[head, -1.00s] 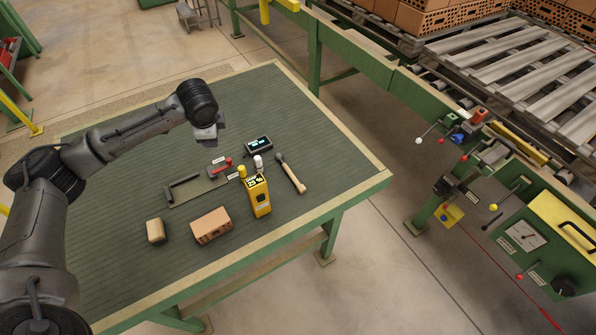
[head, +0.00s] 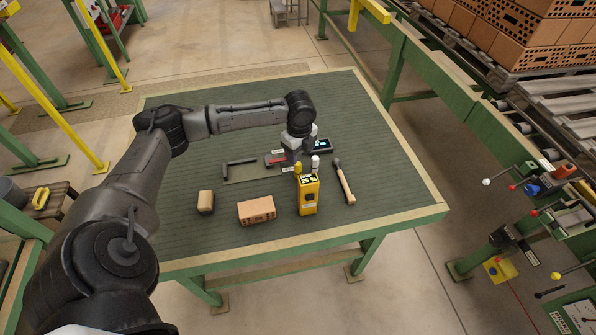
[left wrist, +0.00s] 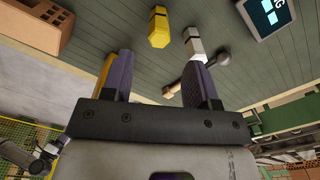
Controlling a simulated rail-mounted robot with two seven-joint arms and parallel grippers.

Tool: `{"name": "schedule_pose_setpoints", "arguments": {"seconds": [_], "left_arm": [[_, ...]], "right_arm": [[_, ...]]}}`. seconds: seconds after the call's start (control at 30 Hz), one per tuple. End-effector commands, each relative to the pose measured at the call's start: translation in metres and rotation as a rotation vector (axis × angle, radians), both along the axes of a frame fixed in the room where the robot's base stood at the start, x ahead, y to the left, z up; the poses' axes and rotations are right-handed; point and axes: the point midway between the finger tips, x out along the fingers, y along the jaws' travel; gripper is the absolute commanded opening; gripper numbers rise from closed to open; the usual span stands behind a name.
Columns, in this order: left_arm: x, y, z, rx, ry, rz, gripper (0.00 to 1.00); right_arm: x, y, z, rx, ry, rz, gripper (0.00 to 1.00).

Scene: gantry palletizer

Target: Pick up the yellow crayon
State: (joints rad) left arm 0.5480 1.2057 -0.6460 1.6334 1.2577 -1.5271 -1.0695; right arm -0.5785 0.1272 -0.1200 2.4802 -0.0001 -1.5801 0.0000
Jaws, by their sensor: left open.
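The white crayon (left wrist: 193,42) shows just beyond the right-hand finger. My left gripper (left wrist: 160,60) is open and empty. In the head view my left gripper (head: 293,155) is above the table, just behind the yellow crayon. Its fingers are hard to make out there. My right gripper is not in view.
A brick (head: 257,211) and a smaller tan block (head: 206,201) lie left of the box. A hammer-like tool (head: 344,183) lies to its right. A small display device (head: 321,145) and a red-handled tool (head: 274,160) lie behind.

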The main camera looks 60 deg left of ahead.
Motion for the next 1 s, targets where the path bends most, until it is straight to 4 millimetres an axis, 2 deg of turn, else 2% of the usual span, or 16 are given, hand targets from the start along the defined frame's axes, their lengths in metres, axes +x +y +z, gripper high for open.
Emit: {"name": "schedule_pose_setpoints", "arguments": {"seconds": [0.13, 0.47, 0.83, 1.0], "left_arm": [[0.0, 0.0, -0.019, -0.001, 0.0, 0.002, 0.54], [0.0, 0.0, -0.033, 0.0, 0.0, 0.001, 0.54], [-0.002, -0.002, -0.075, 0.0, 0.001, 0.002, 0.54], [-0.002, -0.001, -0.081, 0.001, -0.001, 0.001, 0.54]], "right_arm": [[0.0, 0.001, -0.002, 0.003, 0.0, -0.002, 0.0], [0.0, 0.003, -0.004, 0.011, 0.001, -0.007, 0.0], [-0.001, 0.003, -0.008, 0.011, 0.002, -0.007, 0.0], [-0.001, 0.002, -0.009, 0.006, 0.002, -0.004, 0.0]]}}
